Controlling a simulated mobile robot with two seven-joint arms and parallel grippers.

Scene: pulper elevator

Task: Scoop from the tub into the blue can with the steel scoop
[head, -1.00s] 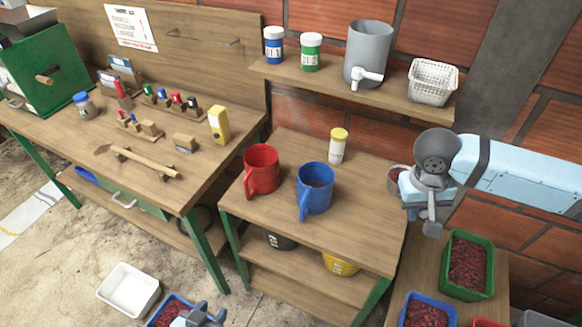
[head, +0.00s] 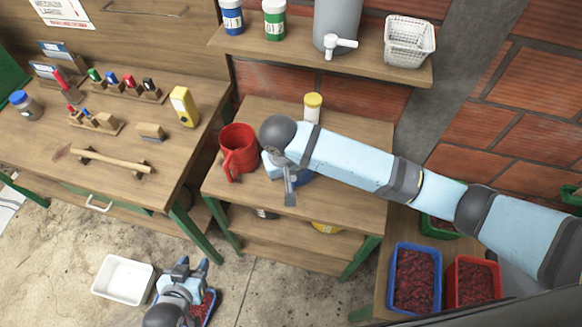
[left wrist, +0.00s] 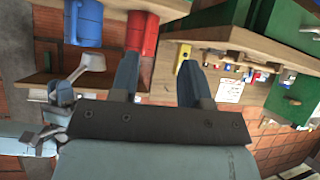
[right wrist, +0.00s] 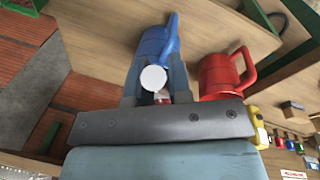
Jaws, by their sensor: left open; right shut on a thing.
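My right gripper (head: 275,165) is shut on the steel scoop (head: 290,188), which hangs grey and narrow below it in the head view. They are at the blue can (head: 303,180) on the middle table, mostly hidden by the arm. In the right wrist view the blue can (right wrist: 158,42) lies just beyond the fingers; a pale disc shows between them. I cannot tell whether the scoop is loaded or touches the can. Another blue tub (head: 391,283) of fruit stands right.
A red mug (head: 238,150) stands close left of the blue can. A yellow-capped jar (head: 312,107) stands behind. A red tub (head: 473,282) of fruit is at the right. A white tray (head: 122,280) lies on the floor. The shelf (head: 290,50) hangs above the table.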

